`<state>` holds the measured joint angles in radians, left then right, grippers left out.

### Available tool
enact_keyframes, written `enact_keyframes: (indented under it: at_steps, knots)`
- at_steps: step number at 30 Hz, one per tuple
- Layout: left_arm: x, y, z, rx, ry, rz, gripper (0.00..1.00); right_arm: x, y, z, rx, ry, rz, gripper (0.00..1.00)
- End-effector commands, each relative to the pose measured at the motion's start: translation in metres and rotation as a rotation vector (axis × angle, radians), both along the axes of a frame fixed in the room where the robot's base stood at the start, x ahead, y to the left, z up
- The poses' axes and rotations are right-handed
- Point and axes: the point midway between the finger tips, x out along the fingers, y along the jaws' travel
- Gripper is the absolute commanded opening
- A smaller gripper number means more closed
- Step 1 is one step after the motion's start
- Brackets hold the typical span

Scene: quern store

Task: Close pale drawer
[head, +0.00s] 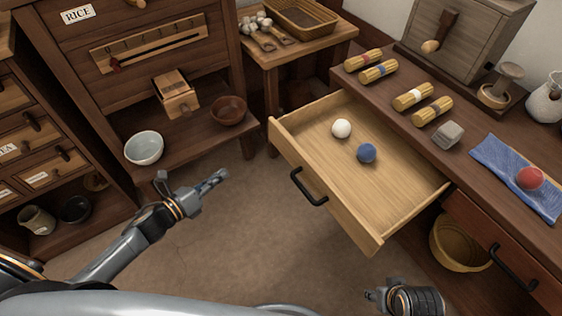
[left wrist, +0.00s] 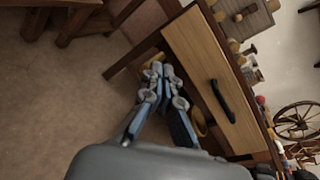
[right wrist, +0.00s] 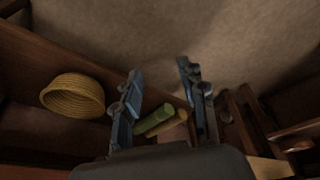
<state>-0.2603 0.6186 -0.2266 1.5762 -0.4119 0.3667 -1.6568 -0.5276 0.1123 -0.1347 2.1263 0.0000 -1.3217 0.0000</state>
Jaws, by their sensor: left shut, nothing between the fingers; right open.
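The pale drawer (head: 340,195) is pulled far out of the dark wooden counter. It holds a white ball (head: 341,128) and a blue ball (head: 366,153). Its black handle (head: 308,188) is on the front panel, which also shows in the left wrist view (left wrist: 200,70). My left gripper (head: 217,178) is shut and empty, to the left of the drawer front and apart from it. My right gripper (head: 372,294) is low in the head view, below the drawer's near corner. In the right wrist view its fingers (right wrist: 160,88) are open with nothing gripped.
The counter top (head: 465,140) carries bundles, a grey block and a red ball on a blue cloth (head: 505,165). A yellow basket (head: 455,245) sits under the counter. A shelf with bowls (head: 144,147) stands at left. The floor before the drawer is clear.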

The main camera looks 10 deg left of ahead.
Motion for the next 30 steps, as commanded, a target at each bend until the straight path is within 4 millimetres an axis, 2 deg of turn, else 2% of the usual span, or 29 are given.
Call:
enact_keyframes:
  at_steps: [3,6,10,14,20,30]
  knots:
    - [-0.003,-0.028,0.026,0.192,-0.23,-0.167,0.0,-0.004,-0.001,0.023,0.001,-0.026,-0.002,0.41]
    - [-0.01,-0.045,0.045,0.303,-0.373,-0.256,0.0,-0.01,-0.003,0.043,0.002,-0.036,-0.004,0.41]
    - [-0.016,-0.057,0.06,0.376,-0.471,-0.313,0.0,-0.015,-0.003,0.058,0.001,-0.042,-0.005,0.41]
    - [-0.012,-0.063,0.064,0.391,-0.494,-0.323,0.0,-0.016,-0.004,0.062,0.002,-0.041,-0.005,0.41]
    - [0.009,-0.084,0.065,0.389,-0.493,-0.321,0.0,-0.016,-0.004,0.061,0.002,-0.042,-0.005,0.41]
    - [0.057,-0.131,0.065,0.387,-0.491,-0.32,0.0,-0.016,-0.004,0.059,0.002,-0.042,-0.005,0.41]
